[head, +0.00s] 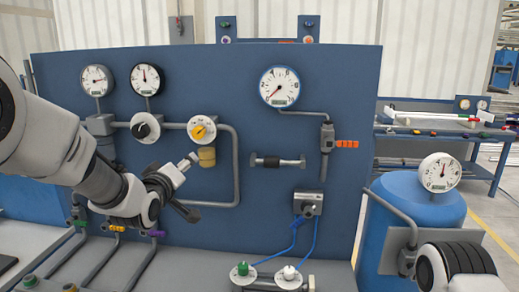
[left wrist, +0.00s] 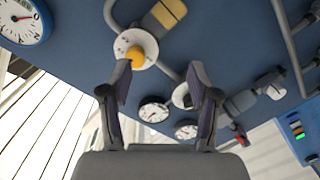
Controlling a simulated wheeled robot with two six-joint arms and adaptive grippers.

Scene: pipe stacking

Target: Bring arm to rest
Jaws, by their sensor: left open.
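My left arm comes in from the left in the head view. Its gripper (head: 190,188) is in front of the blue panel (head: 262,215), below and left of the yellow knob (head: 198,131). In the left wrist view the two fingers of the gripper (left wrist: 160,85) stand apart with nothing held between them. The yellow knob (left wrist: 135,57) shows near the left fingertip there; I cannot tell how far apart they are. My right gripper is in neither view.
The panel carries gauges (head: 280,87), a black knob (head: 145,127), grey pipes and a small box valve (head: 308,203) with blue hoses. Green (head: 243,271) and white (head: 289,273) knobs sit below. A blue tank (head: 415,215) stands right, before a workbench (head: 450,140).

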